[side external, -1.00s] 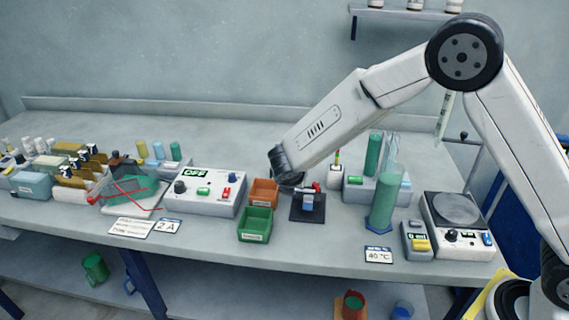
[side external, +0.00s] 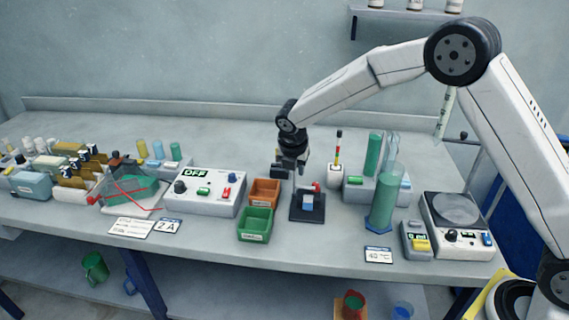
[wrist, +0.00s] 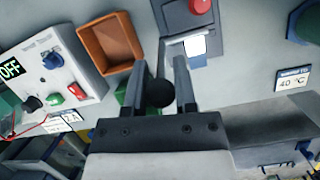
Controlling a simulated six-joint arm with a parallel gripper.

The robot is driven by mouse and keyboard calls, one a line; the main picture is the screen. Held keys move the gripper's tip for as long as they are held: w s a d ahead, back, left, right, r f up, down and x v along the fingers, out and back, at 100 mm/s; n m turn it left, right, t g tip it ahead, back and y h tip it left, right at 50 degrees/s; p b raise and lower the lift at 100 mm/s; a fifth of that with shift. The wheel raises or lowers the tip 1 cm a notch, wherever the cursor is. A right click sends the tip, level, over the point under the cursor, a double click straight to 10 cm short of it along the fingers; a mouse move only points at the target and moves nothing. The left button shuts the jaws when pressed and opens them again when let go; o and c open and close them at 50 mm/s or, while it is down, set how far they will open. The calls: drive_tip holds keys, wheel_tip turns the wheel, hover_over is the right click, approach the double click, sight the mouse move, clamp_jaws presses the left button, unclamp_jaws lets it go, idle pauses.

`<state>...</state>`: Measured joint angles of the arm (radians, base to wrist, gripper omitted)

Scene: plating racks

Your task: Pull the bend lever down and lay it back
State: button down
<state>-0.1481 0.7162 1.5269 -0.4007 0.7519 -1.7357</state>
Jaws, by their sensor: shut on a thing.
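The bending fixture is a small dark base (side external: 308,214) with a pale block (side external: 308,201) and a red knob (side external: 316,186). In the wrist view, the block (wrist: 195,46) and red knob (wrist: 200,5) lie just beyond my fingers. My gripper (side external: 290,175) points down above the fixture's back left side. In the wrist view, my gripper (wrist: 171,70) is shut on the bend lever, whose black ball end (wrist: 160,93) shows between the fingers. The rest of the lever is mostly hidden, so its exact angle is hard to tell.
An orange bin (side external: 264,191) and a green bin (side external: 255,224) stand close on the left, beside the control box (side external: 204,189) reading OFF. A tall green cylinder (side external: 383,205) and a scale (side external: 458,210) stand on the right.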

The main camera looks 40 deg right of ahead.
drive_tip(key=shift+w+d, duration=0.7)
drive_tip(key=shift+w, duration=0.05)
drive_tip(key=shift+c, duration=2)
unclamp_jaws()
drive_tip(key=shift+r, duration=0.1)
drive_tip(key=shift+v, duration=3.85)
